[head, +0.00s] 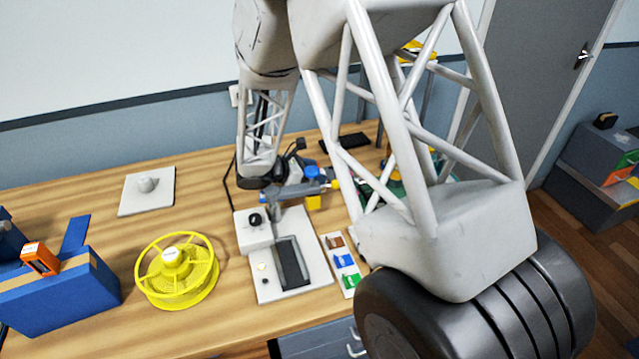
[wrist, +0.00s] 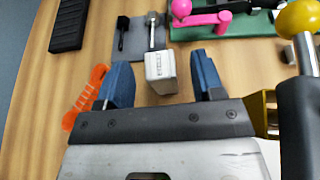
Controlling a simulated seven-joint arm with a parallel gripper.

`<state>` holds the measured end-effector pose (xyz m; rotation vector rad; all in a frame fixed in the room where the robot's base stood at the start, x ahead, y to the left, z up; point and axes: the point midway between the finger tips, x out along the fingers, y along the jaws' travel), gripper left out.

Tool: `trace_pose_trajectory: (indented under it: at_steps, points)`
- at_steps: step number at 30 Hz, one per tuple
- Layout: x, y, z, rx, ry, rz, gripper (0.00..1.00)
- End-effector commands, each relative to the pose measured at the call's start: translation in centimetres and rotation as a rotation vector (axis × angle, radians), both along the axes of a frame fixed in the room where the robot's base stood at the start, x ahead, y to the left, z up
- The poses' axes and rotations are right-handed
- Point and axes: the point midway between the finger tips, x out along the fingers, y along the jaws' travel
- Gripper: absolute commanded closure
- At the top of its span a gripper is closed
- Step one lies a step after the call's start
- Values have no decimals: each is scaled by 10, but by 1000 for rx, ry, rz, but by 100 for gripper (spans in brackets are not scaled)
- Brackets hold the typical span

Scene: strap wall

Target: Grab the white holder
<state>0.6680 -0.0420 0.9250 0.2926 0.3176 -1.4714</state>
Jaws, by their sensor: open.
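The white holder (wrist: 160,70) is a small pale block with a dark-lettered label, in the upper middle of the wrist view. My gripper (wrist: 161,84) is open, with one blue finger on each side of the holder. Gaps show between the holder and both fingers, and the wrist view shows no contact. The holder's near lower part tapers toward the gripper's dark bar. In the head view my arm crosses the bench, and I cannot make out the holder there.
An orange looped item (wrist: 86,96) lies beside the left finger. A grey pad (wrist: 130,42) with slim tools is just beyond the holder. A pink-handled tool (wrist: 214,14) and a yellow knob (wrist: 298,18) stand right. A yellow spool (head: 177,271) and blue box (head: 60,296) are farther left.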

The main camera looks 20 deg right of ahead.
Motion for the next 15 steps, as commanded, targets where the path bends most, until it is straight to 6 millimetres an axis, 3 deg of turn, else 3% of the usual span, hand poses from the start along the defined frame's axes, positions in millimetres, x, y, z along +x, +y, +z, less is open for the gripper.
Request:
trace_pose_trajectory:
  at_steps: [8,15]
  points:
    - [0,0,0,0,0,0,38]
    - [0,0,0,0,0,0,72]
